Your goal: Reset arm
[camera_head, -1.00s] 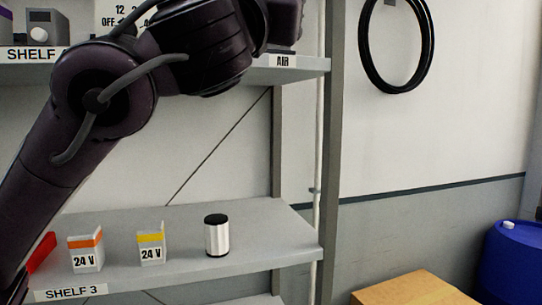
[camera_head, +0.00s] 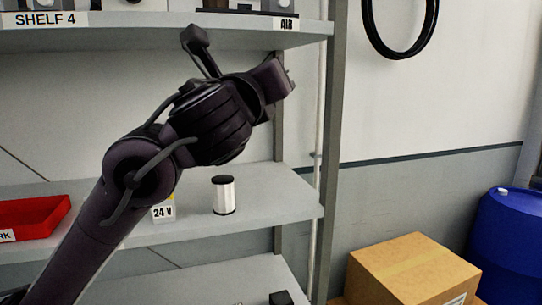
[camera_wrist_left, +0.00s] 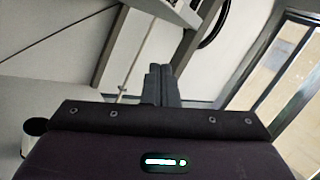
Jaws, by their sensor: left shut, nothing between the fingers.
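My left arm rises from the lower left in the head view, in front of the shelving. Its left gripper (camera_head: 284,80) is at the arm's upper right end, below the upper shelf (camera_head: 180,40) and near the shelf post. In the left wrist view the left gripper's fingers (camera_wrist_left: 161,86) are together and hold nothing. My right gripper is in neither view.
A white cylinder with a black cap (camera_head: 224,196) and a 24 V box (camera_head: 163,210), partly hidden by my arm, stand on the middle shelf. A red bin (camera_head: 35,217) is at left. A cardboard box (camera_head: 415,272) and a blue barrel (camera_head: 508,240) stand at right.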

